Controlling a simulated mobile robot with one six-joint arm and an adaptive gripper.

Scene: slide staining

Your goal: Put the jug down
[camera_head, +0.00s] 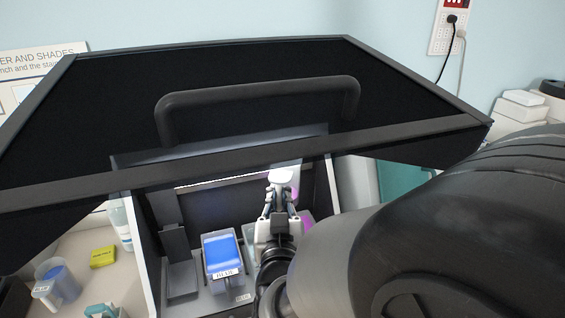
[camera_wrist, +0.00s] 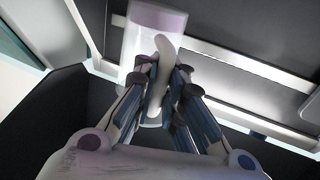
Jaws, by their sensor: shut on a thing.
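The jug (camera_wrist: 146,48) is a pale, see-through vessel with a pinkish band, at the upper middle of the wrist view. My gripper (camera_wrist: 163,88) is shut on its light handle (camera_wrist: 160,70), with fingers on both sides. In the head view the white and pink jug (camera_head: 283,182) sits at the tip of my gripper (camera_head: 280,200), inside the open cabinet toward its back right. It looks held above the cabinet floor. Its base and exact tilt are hard to tell.
A blue-filled tray (camera_head: 222,255) with a label stands left of my gripper. The raised dark lid (camera_head: 250,110) hangs over the cabinet.

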